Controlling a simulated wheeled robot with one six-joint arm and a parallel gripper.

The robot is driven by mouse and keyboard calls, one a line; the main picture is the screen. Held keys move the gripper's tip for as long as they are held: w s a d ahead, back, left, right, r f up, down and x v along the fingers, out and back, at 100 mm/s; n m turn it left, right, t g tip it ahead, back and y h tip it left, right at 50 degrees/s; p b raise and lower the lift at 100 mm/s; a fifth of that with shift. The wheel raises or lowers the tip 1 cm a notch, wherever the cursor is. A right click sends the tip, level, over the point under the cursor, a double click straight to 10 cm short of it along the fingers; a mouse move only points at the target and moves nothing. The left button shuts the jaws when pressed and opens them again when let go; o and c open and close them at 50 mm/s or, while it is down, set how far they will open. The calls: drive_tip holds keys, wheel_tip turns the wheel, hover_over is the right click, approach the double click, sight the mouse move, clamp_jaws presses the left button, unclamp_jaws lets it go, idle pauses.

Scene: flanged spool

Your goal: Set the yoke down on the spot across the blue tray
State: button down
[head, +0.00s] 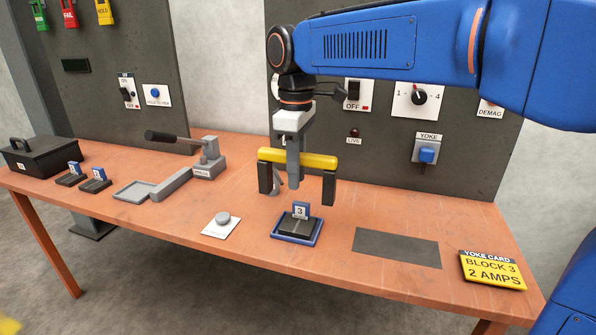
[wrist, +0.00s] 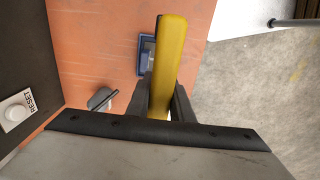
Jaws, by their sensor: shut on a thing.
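The yoke is a yellow bar (head: 312,161) with two dark legs pointing down. My gripper (head: 291,172) is shut on the middle of the bar and holds it above the bench. The bar also shows in the wrist view (wrist: 171,60) between the fingers (wrist: 163,100). The blue tray (head: 275,234) lies on the bench below the yoke, with a dark block (head: 298,225) in it marked by a small blue-and-white "3" tag. In the wrist view part of the tray (wrist: 143,60) shows beside and behind the bar. The legs hang clear of the bench.
A dark grey mat (head: 397,247) lies right of the tray, and a yellow card (head: 492,270) reads "BLOCK 3, 2 AMPS". Left are a white pad with a round knob (head: 222,224), a lever device (head: 207,162), two more tagged blocks (head: 94,183) and a black box (head: 43,156). A switch panel stands behind.

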drive_tip(key=shift+f, duration=4.75)
drive_tip(key=shift+f, duration=0.5)
drive_tip(key=c, duration=1.5)
unclamp_jaws()
